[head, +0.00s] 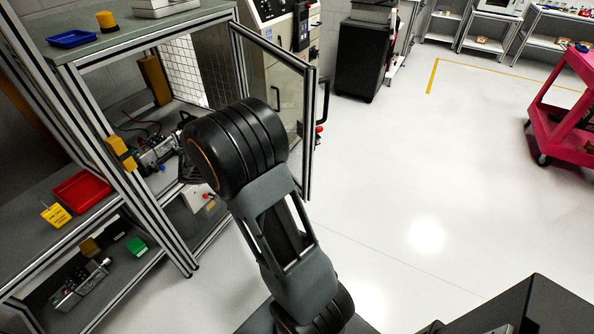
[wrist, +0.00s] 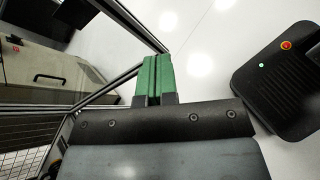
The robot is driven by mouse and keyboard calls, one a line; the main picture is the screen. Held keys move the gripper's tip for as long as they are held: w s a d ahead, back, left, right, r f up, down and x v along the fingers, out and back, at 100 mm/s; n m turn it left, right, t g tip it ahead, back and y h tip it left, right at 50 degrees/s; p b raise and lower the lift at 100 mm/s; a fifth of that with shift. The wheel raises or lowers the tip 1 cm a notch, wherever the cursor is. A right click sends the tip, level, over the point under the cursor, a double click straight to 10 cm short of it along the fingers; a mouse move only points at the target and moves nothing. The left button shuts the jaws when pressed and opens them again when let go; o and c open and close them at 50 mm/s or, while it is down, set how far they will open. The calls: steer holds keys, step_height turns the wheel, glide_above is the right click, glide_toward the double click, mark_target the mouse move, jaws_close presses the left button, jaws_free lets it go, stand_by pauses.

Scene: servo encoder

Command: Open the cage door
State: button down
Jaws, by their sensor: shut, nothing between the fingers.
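The cage (head: 172,215) has an aluminium frame and stands at the left in the head view. Its door (head: 309,150), a framed clear panel with a black handle (head: 323,100), stands swung out from the cage front at the right, so the front is open. My arm covers part of the cage opening and the door's lower part. In the wrist view, my gripper (wrist: 153,62) has its green fingers closed together with nothing between them. Dark frame bars of the door (wrist: 125,20) run close to the fingertips; I cannot tell whether they touch. The fingers are not clearly visible in the head view.
Inside the cage is a servo device (head: 155,150) with cables. A red tray (head: 82,190) and a yellow tag (head: 55,214) lie on the left shelf. A pink cart (head: 565,115) stands at the far right. The floor between is clear.

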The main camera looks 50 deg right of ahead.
steer(key=w+d+f+n+h+b, duration=0.3)
steer(key=w+d+f+n+h, duration=0.15)
steer(key=f, duration=0.35)
steer(key=h+p, duration=0.1)
steer(key=p, duration=0.1)
glide_toward(303, 158)
steer(key=shift+n, duration=0.35)
steer(key=x, duration=0.7)
steer(key=shift+s+d+r, duration=0.2)
steer(key=shift+d, duration=0.05)
